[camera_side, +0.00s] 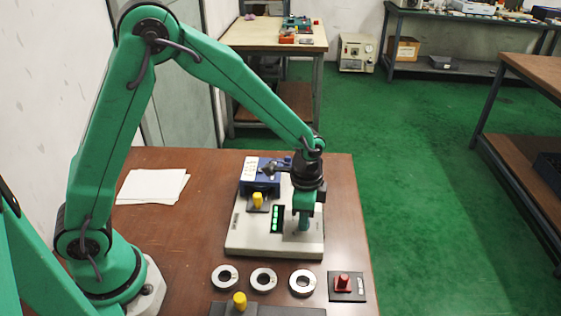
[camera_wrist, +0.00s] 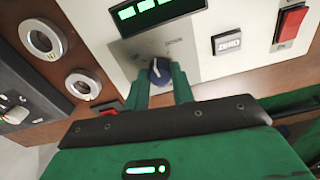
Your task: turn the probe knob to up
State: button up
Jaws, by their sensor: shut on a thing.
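My gripper (camera_wrist: 160,84) is shut on the knob, one green finger on each side. In the side view my gripper (camera_side: 303,228) reaches down to the right part of the unit and hides the knob.
A green-lit display (camera_side: 275,218), a ZERO button (camera_wrist: 227,43) and a red switch (camera_wrist: 290,24) are near the knob. A blue block (camera_side: 262,180) stands behind. White paper (camera_side: 150,187) lies left.

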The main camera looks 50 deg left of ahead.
jog(key=n, duration=0.3)
jog(key=shift+d+n, duration=0.15)
jog(key=shift+n, duration=0.25)
jog(key=n, duration=0.4)
jog(key=shift+s, duration=0.1)
jog(key=o, duration=1)
jog(key=shift+r, duration=0.1)
jog(key=shift+r, duration=3.8)
